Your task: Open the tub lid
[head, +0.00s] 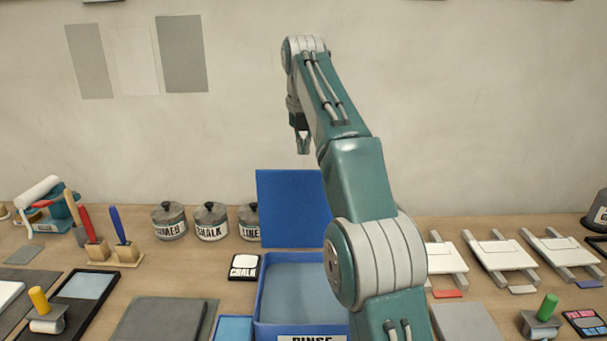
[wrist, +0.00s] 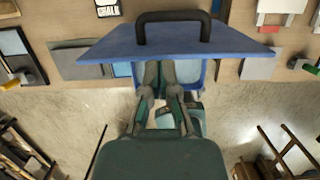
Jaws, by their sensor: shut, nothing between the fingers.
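The blue tub (head: 290,285), labelled "RINSE", stands on the bench, partly behind my arm. Its blue lid (head: 292,205) stands upright at the tub's back edge, so the tub is open and its grey-blue inside shows. In the wrist view the lid (wrist: 110,48) is seen from above, with its black handle (wrist: 172,17) on the side away from the tub. My gripper (head: 303,150) is shut and empty, above the lid and apart from it. In the wrist view my gripper (wrist: 168,66) points toward the lid, and the lid hides part of the tub.
Labelled tins (head: 211,222) and a chalk pad (head: 243,266) sit left of the tub. Brushes in holders (head: 122,240) stand further left. White press boards (head: 500,250) lie to the right. The wall behind the bench is clear near my gripper.

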